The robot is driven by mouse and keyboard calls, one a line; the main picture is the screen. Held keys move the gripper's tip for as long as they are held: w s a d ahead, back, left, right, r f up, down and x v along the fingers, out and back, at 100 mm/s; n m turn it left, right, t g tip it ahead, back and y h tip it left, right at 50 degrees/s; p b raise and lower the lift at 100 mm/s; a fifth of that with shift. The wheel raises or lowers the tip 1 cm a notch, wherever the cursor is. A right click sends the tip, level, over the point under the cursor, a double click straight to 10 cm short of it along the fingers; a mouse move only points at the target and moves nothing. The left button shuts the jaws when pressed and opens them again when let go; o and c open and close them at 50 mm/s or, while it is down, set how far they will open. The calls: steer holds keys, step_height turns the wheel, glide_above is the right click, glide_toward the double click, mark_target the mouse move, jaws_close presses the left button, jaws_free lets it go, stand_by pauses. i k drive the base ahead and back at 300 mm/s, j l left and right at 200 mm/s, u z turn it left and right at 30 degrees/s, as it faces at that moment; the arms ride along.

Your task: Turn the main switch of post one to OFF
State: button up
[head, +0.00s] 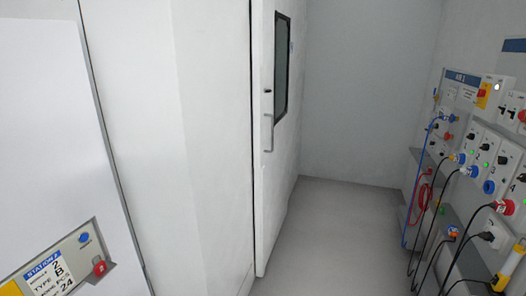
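A wall panel labelled AIR 1 (466,78) is at the upper right. Beside it, a white box carries a yellow plate with a red part (483,98), which looks like a rotary switch. Its position and any ON or OFF marking are too small to read. I see no label reading post one, so I cannot tell whether this is its main switch. My gripper is not in view.
Cables hang from several sockets (459,158) on the right wall; a red hose (423,195) is coiled there. A white door (267,150) with a window and handle stands ahead. Grey floor (325,235) between is clear. A STATION 2 panel (60,268) is at lower left.

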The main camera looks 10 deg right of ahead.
mark_target(481, 93)
steer(key=i+z, duration=0.15)
steer(key=i, duration=0.45)
steer(key=i+j+z, duration=0.15)
steer(key=i, duration=0.5)
steer(key=i+j+z, duration=0.15)
steer(key=i, duration=0.45)
steer(key=j, duration=0.1)
